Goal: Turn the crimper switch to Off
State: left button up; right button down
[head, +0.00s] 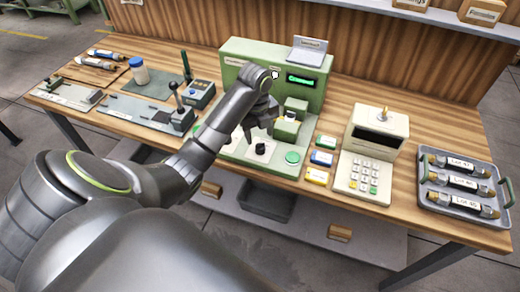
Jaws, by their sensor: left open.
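A green machine (238,49) with a lit green display stands at the back middle of the table. A small round white-and-dark knob (275,75) shows on its front panel, left of the display; I cannot read its marking or setting. A black knob (260,149) stands on the machine's pale base plate. My left gripper (260,128) is open and points down above the base plate, just over the black knob. It looks empty, and I cannot tell whether it touches the knob. My left wrist hides part of the front panel. My right gripper is out of view.
A green button (293,157) and small coloured boxes (321,158) sit right of the gripper. A keypad device (370,160) and a tray (462,205) of labelled cylinders stand farther right.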

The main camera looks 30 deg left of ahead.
aim_at(261, 144)
pick_arm(q)
notch_tip(261, 144, down, 6)
jog(key=shift+w+d+r, duration=0.1)
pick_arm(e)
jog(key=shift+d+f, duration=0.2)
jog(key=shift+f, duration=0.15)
pick_arm(q)
jog(key=c, duration=0.9)
jog(key=shift+r+n+p, duration=0.2)
jog(key=shift+n+p, duration=0.2)
jog(key=shift+p, duration=0.3)
jog(key=shift+c, duration=0.2)
jog(key=n+p, duration=0.6)
jog(key=p, duration=0.2)
jog(key=shift+r+n, duration=0.1)
jog(key=shift+n, duration=0.2)
jog(key=shift+n+p, duration=1)
jog(key=shift+n, duration=0.2)
jog(key=shift+f+n+y+p, duration=0.3)
jog(key=shift+n+p, duration=0.45)
jog(key=shift+n, duration=0.35)
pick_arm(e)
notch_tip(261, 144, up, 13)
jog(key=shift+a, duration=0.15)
